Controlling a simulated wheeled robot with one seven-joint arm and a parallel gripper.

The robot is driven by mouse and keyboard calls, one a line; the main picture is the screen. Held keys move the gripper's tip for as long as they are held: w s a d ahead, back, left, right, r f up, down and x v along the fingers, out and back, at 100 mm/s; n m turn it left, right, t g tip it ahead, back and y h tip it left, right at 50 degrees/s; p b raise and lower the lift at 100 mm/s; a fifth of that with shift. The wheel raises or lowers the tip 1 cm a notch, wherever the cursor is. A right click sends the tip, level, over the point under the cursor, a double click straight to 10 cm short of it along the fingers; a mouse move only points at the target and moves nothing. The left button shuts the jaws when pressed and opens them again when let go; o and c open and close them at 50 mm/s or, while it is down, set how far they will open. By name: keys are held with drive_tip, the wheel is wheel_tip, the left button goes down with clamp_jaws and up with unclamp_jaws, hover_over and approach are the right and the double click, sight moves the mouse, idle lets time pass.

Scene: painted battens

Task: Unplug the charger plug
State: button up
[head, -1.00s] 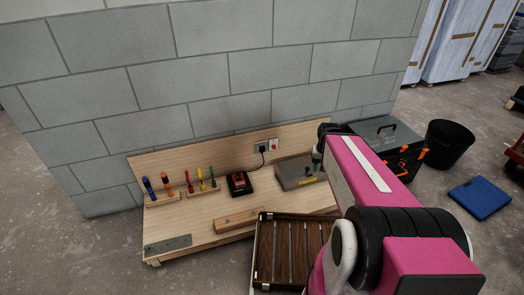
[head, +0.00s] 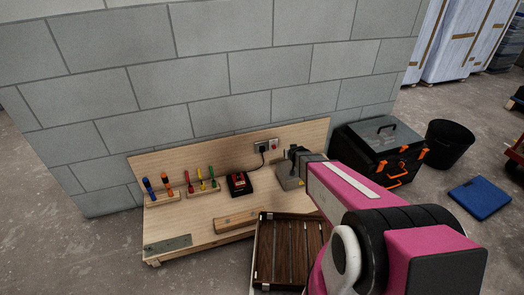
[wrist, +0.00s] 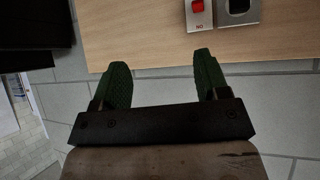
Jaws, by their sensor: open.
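The black charger plug (head: 262,149) sits in the left wall socket plate (head: 257,144) on the wooden backboard, with its cable running down to the black and red charger (head: 239,183). In the wrist view, a grey socket plate (wrist: 252,17) with a dark shape shows at the top edge, beside a red switch (wrist: 197,6). Whether the dark shape is the plug I cannot tell. My gripper (wrist: 161,62) is open and empty, its green fingers apart and pointing at the board. In the head view it is just right of the plug, its fingertips hard to make out.
Below my gripper stands a grey box (head: 288,182) on the bench. Screwdrivers in a wooden rack (head: 203,189) and a wooden block (head: 238,220) are to the left. A slatted dark tray (head: 290,250) is in front. A black toolbox (head: 378,150) stands at the right.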

drive_tip(key=w+a+f+n+t+y, duration=0.1)
drive_tip(key=w+a+f+t+y, duration=0.1)
drive_tip(key=w+a+f+t, duration=0.35)
drive_tip(key=n+y, duration=0.2)
drive_tip(key=y, duration=0.2)
approach(263, 150)
drive_tip(key=shift+w+a+f+t, duration=0.35)
drive_tip(key=shift+a+f+t, duration=0.05)
drive_tip(key=shift+t, duration=0.05)
drive_tip(key=shift+x, duration=4.5)
drive_tip(key=shift+c, duration=0.3)
clamp_jaws()
drive_tip(key=shift+s+d, duration=0.1)
drive_tip(key=shift+s, duration=0.1)
